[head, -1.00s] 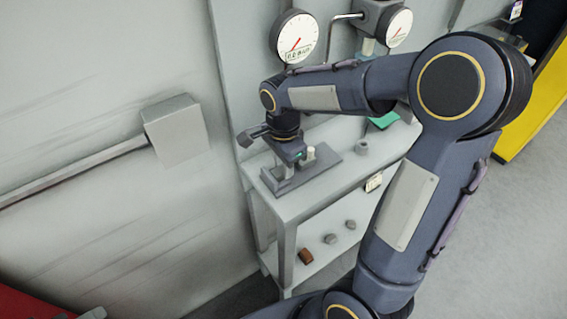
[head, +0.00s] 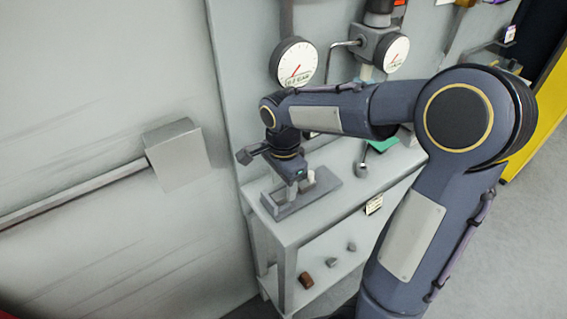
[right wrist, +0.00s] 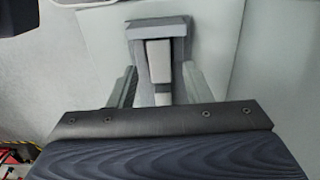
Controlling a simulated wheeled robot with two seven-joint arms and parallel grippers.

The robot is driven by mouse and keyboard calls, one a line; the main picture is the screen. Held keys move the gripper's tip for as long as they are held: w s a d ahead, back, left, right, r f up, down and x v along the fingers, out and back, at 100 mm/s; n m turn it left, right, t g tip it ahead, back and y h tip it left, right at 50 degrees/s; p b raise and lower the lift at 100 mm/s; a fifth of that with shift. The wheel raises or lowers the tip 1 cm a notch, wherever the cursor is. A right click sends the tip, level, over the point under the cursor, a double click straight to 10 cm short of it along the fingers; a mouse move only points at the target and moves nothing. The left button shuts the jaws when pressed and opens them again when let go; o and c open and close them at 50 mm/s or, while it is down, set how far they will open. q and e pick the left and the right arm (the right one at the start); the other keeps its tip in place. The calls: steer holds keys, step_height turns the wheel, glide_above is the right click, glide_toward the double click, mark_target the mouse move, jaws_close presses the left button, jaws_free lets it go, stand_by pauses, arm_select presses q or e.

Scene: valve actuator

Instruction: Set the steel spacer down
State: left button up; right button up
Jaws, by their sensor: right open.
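My right gripper (head: 293,174) is low over a grey fixture plate (head: 325,187) on the top of a small grey bench. In the right wrist view its two fingers (right wrist: 160,88) are spread apart. A pale, light-grey piece (right wrist: 158,62) shows between them, with a gap on both sides. A darker grey block (right wrist: 160,27) stands just beyond it. I cannot tell for sure whether the pale piece is the steel spacer. A short pale post (head: 311,177) stands on the plate beside the gripper. My left gripper is not in view.
Pressure gauges (head: 294,63) hang on the wall panel behind the bench. A small grey part (head: 362,169) and a green item (head: 383,145) lie on the bench top (head: 345,155) to the right. The lower shelf holds a brown piece (head: 306,280) and small grey pieces.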

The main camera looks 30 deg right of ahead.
mark_target(283, 193)
step_height(283, 193, up, 10)
steer(key=f, duration=0.1)
steer(key=s+a+f+n+t+y, duration=0.2)
steer(key=s+n, duration=0.5)
steer(key=s, duration=0.1)
steer(key=s+a+f+n+t+y, duration=0.1)
steer(key=s+a+f+n+t, duration=0.1)
steer(key=s+n, duration=0.6)
steer(key=shift+s+f+n+t+y, duration=0.3)
steer(key=shift+s+t+y, duration=0.15)
steer(key=shift+t, duration=0.35)
steer(key=shift+s, duration=0.1)
